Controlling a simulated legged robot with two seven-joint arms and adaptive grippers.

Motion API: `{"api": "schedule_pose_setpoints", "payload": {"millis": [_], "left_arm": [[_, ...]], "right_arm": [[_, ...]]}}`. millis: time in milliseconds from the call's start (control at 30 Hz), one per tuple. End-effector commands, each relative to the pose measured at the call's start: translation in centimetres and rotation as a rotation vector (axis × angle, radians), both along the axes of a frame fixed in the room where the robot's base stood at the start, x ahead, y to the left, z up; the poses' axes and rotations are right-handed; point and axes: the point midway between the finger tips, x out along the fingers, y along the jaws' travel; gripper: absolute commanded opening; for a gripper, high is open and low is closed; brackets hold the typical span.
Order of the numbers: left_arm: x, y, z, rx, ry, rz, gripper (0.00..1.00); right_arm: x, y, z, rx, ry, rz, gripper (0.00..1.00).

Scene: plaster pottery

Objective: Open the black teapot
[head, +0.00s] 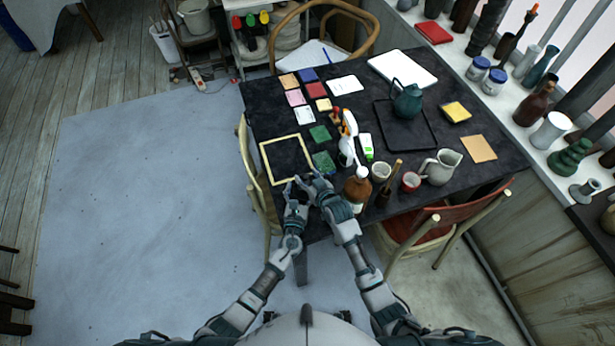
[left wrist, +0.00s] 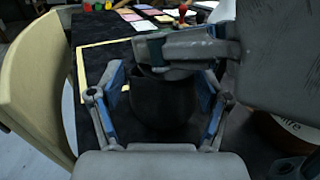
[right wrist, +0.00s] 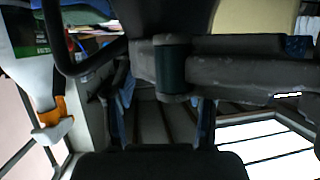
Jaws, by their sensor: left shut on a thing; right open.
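The black teapot (left wrist: 165,112) is a dark rounded body in the left wrist view, between the fingers of my left gripper (left wrist: 163,85), which is shut on it. A grey and dark link of my right gripper crosses over its top there, so the lid is hidden. In the head view my left gripper (head: 293,190) and right gripper (head: 317,184) are close together at the table's near edge; the teapot barely shows against the black top. In the right wrist view my right gripper (right wrist: 163,98) is open, below a dark curved handle (right wrist: 72,58) and dark body.
On the black table (head: 240,100), a yellow frame (head: 263,158) lies left of my grippers. A brown bottle (head: 356,190), a cup (head: 381,171) and a white jug (head: 440,168) stand close to the right. A teal teapot (head: 407,100) is farther back. Chairs surround the table.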

Motion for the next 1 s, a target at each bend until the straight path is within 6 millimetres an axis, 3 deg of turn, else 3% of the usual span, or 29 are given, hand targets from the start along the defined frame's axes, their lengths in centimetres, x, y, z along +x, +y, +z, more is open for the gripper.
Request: {"api": "schedule_pose_setpoints", "payload": {"millis": [300,533,1000], "left_arm": [[-0.13,0.03,-0.36,0.003,0.006,-0.001,0.14],[-0.14,0.03,-0.39,0.003,0.007,-0.001,0.14],[-0.09,0.27,-0.51,0.003,0.008,0.004,0.13]], "right_arm": [[0.22,0.13,-0.09,0.0,0.0,0.0,0.55],[0.23,0.05,-0.15,-0.002,0.0,-0.001,0.0],[0.33,-0.27,-0.07,-0.005,0.0,-0.005,0.0]]}}
